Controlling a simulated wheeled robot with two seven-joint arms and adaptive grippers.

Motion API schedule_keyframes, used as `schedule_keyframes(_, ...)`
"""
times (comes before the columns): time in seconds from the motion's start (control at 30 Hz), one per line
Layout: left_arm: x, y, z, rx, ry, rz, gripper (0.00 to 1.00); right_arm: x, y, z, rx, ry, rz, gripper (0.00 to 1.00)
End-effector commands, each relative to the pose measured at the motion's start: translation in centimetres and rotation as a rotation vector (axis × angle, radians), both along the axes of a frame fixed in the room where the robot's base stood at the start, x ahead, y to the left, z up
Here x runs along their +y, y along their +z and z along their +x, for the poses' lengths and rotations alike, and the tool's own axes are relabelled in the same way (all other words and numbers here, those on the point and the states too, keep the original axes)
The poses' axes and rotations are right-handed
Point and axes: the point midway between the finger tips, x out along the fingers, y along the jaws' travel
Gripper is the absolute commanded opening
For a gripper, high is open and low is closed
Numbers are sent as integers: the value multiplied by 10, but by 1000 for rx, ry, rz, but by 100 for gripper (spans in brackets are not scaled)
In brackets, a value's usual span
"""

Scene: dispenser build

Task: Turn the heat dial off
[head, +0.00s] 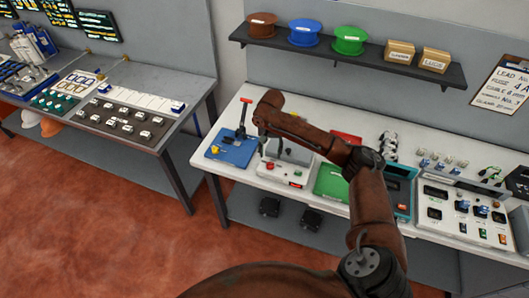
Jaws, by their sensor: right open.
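A white box-shaped unit (283,178) stands near the front edge of the bench. Its front carries a small red round control (270,166), a green one (298,173) and a red-lit patch (297,185). They are too small for me to tell which is the heat dial or how it is set. My right arm reaches in from the lower right, and its wrist bends down over the back left of this unit. My right gripper (263,144) is open and small in the view, above the unit; whether it touches anything is unclear. My left gripper is not in view.
A blue board with a red-handled lever (238,130) stands left of the unit. A green mat (330,183) lies to its right, partly behind my arm. Farther right is a white panel (462,212) with several controls. A shelf (350,55) with spools hangs above.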

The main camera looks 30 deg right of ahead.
Motion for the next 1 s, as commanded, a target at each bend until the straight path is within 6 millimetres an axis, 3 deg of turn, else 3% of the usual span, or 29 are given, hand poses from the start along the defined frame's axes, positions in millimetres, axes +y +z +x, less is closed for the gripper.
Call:
schedule_keyframes(0.5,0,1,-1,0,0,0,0,-2,-66,-1,1,-3,-2,42)
schedule_keyframes(0.9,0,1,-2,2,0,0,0,-1,-76,-1,0,-1,-2,42)
schedule_keyframes(1.0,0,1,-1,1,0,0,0,-1,-76,-1,0,-1,-2,37)
